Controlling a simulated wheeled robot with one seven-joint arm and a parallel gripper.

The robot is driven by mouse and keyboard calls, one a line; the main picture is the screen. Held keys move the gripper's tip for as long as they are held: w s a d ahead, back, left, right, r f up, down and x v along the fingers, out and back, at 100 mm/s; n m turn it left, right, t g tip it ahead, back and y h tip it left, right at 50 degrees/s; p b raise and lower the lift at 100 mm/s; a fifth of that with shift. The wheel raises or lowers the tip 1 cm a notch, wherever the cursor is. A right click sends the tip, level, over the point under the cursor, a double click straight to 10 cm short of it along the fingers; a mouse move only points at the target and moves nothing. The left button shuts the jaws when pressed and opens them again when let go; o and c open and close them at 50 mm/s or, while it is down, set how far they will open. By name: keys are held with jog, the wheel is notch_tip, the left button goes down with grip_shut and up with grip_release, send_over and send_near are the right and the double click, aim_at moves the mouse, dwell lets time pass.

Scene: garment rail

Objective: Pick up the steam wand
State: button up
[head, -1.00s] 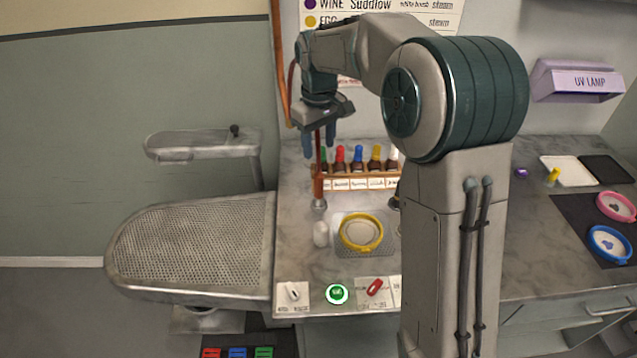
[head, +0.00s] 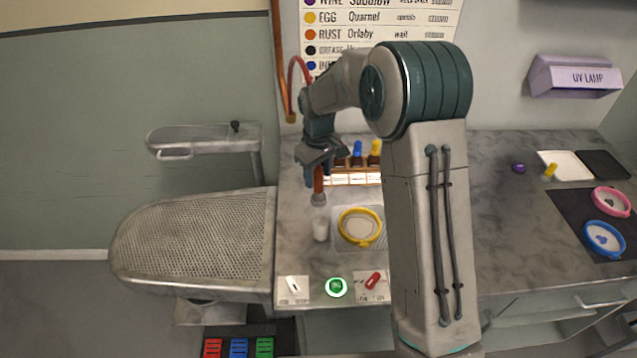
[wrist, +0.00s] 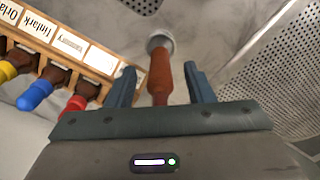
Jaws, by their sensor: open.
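The steam wand (head: 319,184) is a thin red-brown handle with a round metal nozzle at its lower end. It hangs upright in front of the bottle rack, with a red hose (head: 294,75) arching above. My gripper (head: 317,172) is open around the handle. In the wrist view the wand (wrist: 160,80) lies between the two fingers of my gripper (wrist: 159,72), with a gap on both sides. The nozzle (wrist: 160,41) sticks out beyond the fingertips. The upper part of the wand is hidden by my gripper.
A rack (head: 350,178) of colour-capped bottles stands close behind and right of the wand. A white bottle (head: 320,229) and a yellow hoop (head: 360,228) are on the counter in front. A perforated ironing board (head: 190,242) lies to the left.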

notch_tip(320, 180, down, 2)
jog(key=shift+f, duration=0.1)
grip_shut()
jog(key=shift+w+r, duration=0.1)
jog(key=shift+r, duration=0.55)
notch_tip(320, 180, up, 3)
jog(key=shift+b, duration=0.6)
jog(key=s+d+r+b, duration=0.2)
jog(key=s+d+r, duration=0.5)
jog(key=s+d, duration=0.1)
jog(key=shift+s, duration=0.35)
